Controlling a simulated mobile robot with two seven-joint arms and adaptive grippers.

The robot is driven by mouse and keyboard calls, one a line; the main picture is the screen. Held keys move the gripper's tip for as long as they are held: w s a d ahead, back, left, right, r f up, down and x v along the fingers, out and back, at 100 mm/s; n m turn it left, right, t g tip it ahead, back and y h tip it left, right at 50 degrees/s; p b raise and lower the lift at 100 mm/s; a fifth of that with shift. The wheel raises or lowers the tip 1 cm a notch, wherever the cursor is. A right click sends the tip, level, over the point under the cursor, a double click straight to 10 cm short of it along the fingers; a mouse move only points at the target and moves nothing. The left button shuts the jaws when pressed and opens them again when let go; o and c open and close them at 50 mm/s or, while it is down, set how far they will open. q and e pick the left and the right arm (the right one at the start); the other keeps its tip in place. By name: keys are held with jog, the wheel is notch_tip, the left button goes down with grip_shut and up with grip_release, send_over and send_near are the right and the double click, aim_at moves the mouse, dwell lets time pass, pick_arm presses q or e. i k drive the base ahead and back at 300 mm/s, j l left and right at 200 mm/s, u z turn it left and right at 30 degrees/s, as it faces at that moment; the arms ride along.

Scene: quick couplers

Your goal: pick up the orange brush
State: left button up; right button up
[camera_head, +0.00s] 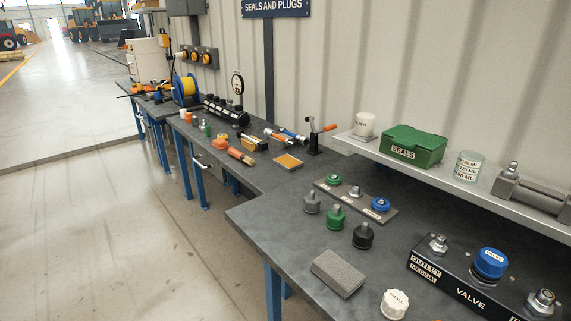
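No thing in view is clear enough to be named the orange brush with certainty. Several small orange things lie on the far bench: an orange block-like piece (221,142), a short orange-brown cylinder (241,156) lying on its side, and a flat orange-topped pad (288,162). They are too small to show whether one has bristles. Neither of my grippers is in view, and nothing is seen held.
The dark bench (262,205) runs along the wall. Nearer stand a grey block (338,273), couplers with green, grey and black caps, and a valve block (470,290). A raised shelf (440,172) at right carries a green SEALS box (413,146). Floor at left is clear.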

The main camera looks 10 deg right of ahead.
aim_at(240, 156)
jog(key=z, duration=0.9)
jog(key=j+z, duration=0.25)
jog(key=z, duration=0.2)
jog(key=j+z, duration=0.25)
jog(key=z, duration=0.25)
jog(key=k+j+z, duration=0.1)
jog(key=j+z, duration=0.15)
jog(key=z, duration=0.2)
jog(key=k+j+z, duration=0.1)
jog(key=j+z, duration=0.15)
jog(key=z, duration=0.2)
jog(key=k+j+z, duration=0.1)
jog(key=z, duration=0.4)
jog(key=k+j+z, duration=0.15)
jog(key=z, duration=0.25)
jog(key=k+j+z, duration=0.15)
jog(key=z, duration=0.25)
jog(key=k+j+z, duration=0.15)
jog(key=z, duration=0.25)
jog(key=k+j+z, duration=0.1)
jog(key=k+z, duration=0.3)
jog(key=k, duration=0.55)
jog(key=k+j+u, duration=0.1)
jog(key=k+u, duration=0.3)
jog(key=k+j+u, duration=0.55)
jog(key=u, duration=0.2)
jog(key=k+j+u, duration=0.35)
jog(key=i+j, duration=0.05)
